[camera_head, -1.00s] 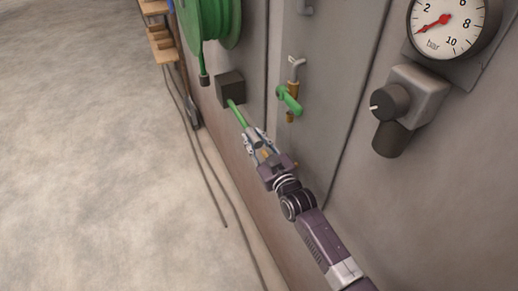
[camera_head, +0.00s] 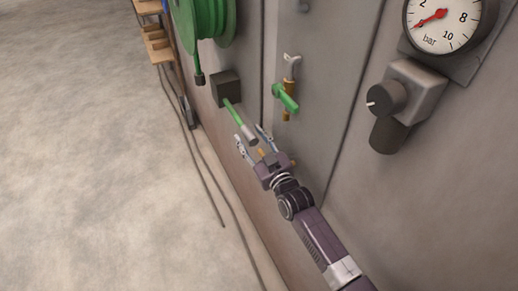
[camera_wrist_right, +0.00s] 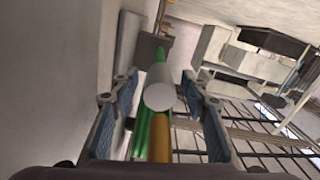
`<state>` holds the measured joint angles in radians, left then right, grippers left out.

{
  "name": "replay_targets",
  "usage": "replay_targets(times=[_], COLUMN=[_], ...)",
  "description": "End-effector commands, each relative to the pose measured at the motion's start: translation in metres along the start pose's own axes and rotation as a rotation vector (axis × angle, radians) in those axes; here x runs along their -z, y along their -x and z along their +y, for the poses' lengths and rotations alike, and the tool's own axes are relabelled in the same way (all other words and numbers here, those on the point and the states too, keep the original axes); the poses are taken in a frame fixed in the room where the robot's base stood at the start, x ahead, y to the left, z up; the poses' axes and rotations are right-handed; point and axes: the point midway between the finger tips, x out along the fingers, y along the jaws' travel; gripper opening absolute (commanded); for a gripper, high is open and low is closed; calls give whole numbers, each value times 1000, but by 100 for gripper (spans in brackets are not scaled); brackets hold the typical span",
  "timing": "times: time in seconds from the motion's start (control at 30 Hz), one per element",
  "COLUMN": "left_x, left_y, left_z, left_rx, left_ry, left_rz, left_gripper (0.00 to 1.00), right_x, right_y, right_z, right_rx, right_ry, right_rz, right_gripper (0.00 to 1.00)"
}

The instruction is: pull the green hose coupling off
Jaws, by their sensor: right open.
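A green hose piece (camera_head: 234,115) with a grey cylindrical end (camera_head: 250,138) sticks out from a dark block (camera_head: 227,89) on the wall panel. My right gripper (camera_head: 254,138) is open, its two fingers apart on either side of the grey end. In the right wrist view the pale round end (camera_wrist_right: 160,96) sits between the open fingers (camera_wrist_right: 155,100), with gaps on both sides. A brass-coloured piece (camera_wrist_right: 160,142) and a green strip show below it near the palm; what they join to is hidden. My left gripper is not in view.
A green hose reel (camera_head: 207,20) hangs on the panel at upper left. A brass valve with a green handle (camera_head: 285,98) is right of the hose. A pressure gauge (camera_head: 446,20) and dark knob (camera_head: 386,100) are at right. The floor at left is clear apart from thin cables.

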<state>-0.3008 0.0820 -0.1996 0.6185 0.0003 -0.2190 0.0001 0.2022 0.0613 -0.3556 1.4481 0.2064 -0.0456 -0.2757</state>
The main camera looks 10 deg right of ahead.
Motion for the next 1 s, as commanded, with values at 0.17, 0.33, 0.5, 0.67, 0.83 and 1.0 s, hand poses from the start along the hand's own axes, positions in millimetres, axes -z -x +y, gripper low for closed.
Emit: replay_targets(times=[0.17, 0.33, 0.5, 0.67, 0.83, 1.0], left_x=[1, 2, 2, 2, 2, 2], left_y=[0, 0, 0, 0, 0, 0], left_z=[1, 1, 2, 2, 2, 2], left_rx=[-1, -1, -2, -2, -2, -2], left_ry=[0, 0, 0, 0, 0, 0], left_rz=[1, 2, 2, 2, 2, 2], left_gripper=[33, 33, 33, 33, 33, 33], right_x=[-2, -2, -1, 0, 0, 0], right_y=[32, 68, 94, 106, 108, 108], right_z=[0, -1, 0, 0, 0, 0], right_rx=[1, 1, 1, 1, 1, 1], right_ry=[1, 1, 0, 0, 0, 0], right_rz=[-4, -4, -2, -2, -1, -1], right_gripper=[42, 42, 42, 42, 42, 42])
